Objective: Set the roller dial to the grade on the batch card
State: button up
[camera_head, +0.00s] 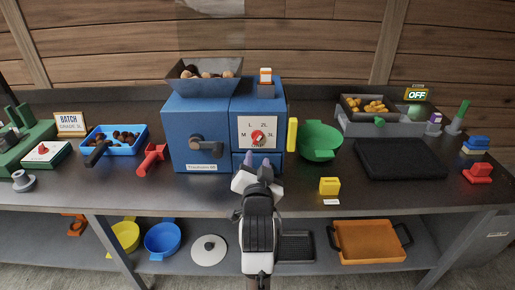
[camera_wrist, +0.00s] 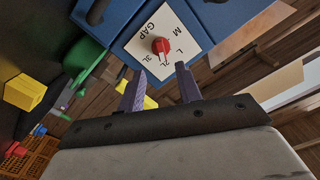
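The batch card (camera_head: 70,123) stands at the far left in the head view; its small print seems to read "GRADE 3L". The red roller dial (camera_head: 258,137) sits on a white plate with M, L, 2L and 3L marks, on the front of the blue machine (camera_head: 196,129). The dial also shows in the wrist view (camera_wrist: 161,46), its white pointer seemingly toward 2L. My gripper (camera_head: 262,160) is open and empty, below and in front of the dial. In the wrist view its purple fingertips (camera_wrist: 160,80) are apart, and the dial is beyond them, not touched.
A grey crank (camera_head: 207,147) juts from the machine front, left of the dial. A yellow handle (camera_head: 292,134) and a green pan (camera_head: 320,140) are to the right. A yellow block (camera_head: 329,186) stands near the front edge. A blue tray (camera_head: 113,130) holds chestnuts at left.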

aim_at(257, 140)
jog(key=w+p, duration=0.1)
jog(key=w, duration=0.7)
jog(key=shift+w+r, duration=0.1)
jog(key=shift+c, duration=0.2)
grip_shut()
